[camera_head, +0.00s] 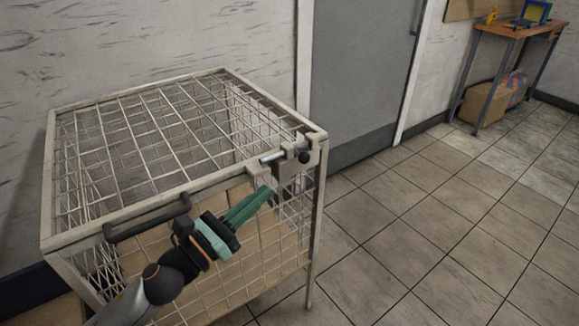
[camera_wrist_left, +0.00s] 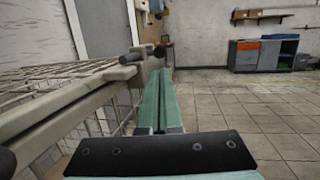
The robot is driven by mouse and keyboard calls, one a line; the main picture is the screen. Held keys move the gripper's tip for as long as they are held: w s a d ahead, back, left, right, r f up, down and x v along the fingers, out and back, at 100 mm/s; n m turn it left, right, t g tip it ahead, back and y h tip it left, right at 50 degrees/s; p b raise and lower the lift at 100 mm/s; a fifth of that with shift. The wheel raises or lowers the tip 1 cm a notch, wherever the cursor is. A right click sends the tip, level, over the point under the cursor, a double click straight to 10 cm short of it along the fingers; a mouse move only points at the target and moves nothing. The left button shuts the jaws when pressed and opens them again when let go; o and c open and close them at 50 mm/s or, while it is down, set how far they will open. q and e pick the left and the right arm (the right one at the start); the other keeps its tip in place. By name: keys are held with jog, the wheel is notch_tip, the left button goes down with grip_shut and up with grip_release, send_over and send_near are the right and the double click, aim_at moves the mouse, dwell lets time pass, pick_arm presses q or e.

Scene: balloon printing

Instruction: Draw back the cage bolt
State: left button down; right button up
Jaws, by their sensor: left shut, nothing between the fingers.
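The wire cage (camera_head: 150,130) stands in front of me with a mesh lid and a pale frame. The cage bolt (camera_head: 272,156) is a light metal rod at the top right front corner, with a dark round knob (camera_head: 304,157) at its right end. In the left wrist view the dark knob (camera_wrist_left: 160,51) shows just beyond my fingertips. My left gripper (camera_head: 268,191) has green fingers, shut and empty. It is in front of the cage, just below the bolt, apart from it in the head view. My right gripper is not in view.
A black handle (camera_head: 147,217) sits on the cage's front top edge, left of my gripper. A grey door (camera_head: 362,75) is behind the cage. A workbench (camera_head: 515,30) with a cardboard box (camera_head: 487,104) beneath stands far right. The tiled floor (camera_head: 430,230) to the right is clear.

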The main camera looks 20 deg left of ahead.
aim_at(304, 163)
pick_arm(q)
jog(key=p+x, duration=0.1)
jog(key=x, duration=0.6)
jog(key=shift+w+r, duration=0.1)
jog(key=shift+w+d, duration=0.3)
jog(key=shift+w, duration=0.25)
jog(key=w+d, duration=0.2)
jog(key=shift+w, duration=0.4)
jog(key=shift+d+r, duration=0.1)
jog(key=shift+r, duration=0.05)
